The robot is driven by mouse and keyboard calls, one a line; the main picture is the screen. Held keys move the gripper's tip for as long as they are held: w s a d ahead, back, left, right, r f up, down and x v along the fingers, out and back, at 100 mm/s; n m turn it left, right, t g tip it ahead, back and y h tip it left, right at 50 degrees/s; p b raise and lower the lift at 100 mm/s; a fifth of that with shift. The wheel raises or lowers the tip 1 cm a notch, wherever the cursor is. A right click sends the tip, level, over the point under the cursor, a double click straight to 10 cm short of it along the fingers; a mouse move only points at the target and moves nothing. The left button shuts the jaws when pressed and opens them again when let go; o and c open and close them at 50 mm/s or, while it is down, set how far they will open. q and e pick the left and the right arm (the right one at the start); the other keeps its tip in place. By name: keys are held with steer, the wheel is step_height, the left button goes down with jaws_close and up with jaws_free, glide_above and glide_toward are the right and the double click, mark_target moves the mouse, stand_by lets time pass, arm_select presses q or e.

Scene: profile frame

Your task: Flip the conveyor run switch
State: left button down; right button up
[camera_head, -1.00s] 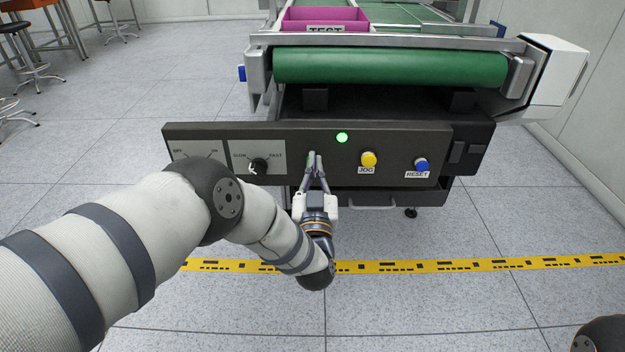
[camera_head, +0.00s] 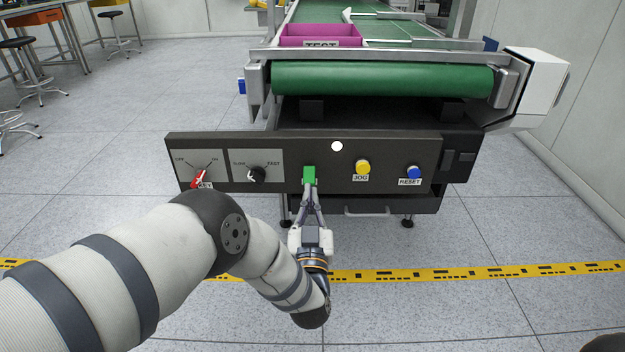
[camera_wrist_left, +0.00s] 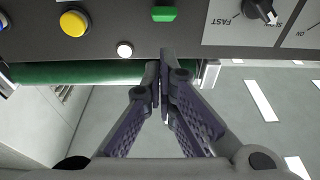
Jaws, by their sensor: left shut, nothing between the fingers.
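A green block-shaped switch (camera_head: 309,175) sits in the middle of the dark control panel (camera_head: 285,181); it also shows in the wrist view (camera_wrist_left: 164,14). I cannot read a label for it. My left gripper (camera_head: 309,188) is shut and empty, its fingertips at the green switch's lower edge in the head view. In the wrist view the fingertips (camera_wrist_left: 161,60) show apart from the switch; contact cannot be confirmed. A round lamp (camera_head: 337,146) above and right of the switch looks white, also in the wrist view (camera_wrist_left: 125,49). My right gripper is out of view.
Left on the panel are a red OFF/ON handle (camera_head: 200,179) slanting up toward ON and a black SLOW/FAST knob (camera_head: 257,175). Right are the yellow JOG button (camera_head: 363,167) and blue RESET button (camera_head: 414,172). The conveyor's green belt roller (camera_head: 380,79) and a magenta TEST bin (camera_head: 320,35) are above.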

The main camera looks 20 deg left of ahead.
arm_select(q)
steer(key=shift+s+d+f, duration=0.25)
steer(key=shift+s+f, duration=0.5)
steer(key=shift+f, duration=0.05)
steer(key=shift+s+d+f, duration=0.2)
steer(key=shift+s+f, duration=0.5)
steer(key=shift+f, duration=0.05)
